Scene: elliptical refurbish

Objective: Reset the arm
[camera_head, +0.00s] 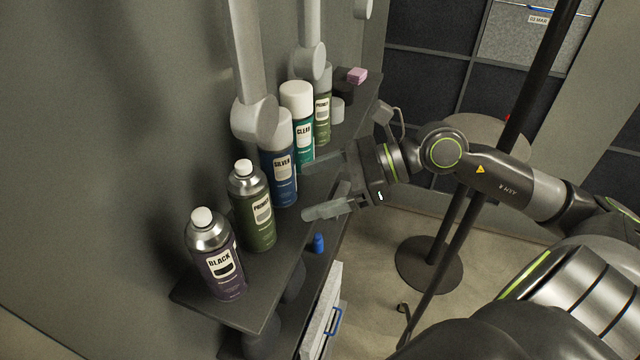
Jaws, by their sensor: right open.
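My right arm comes in from the right, and its gripper (308,188) is open and empty. Its two fingers point left toward the shelf of spray cans. I cannot tell whether the upper finger touches anything. My left gripper is not in view.
A pink block (357,75) lies at the far end. A pole stand (430,264) is on the floor.

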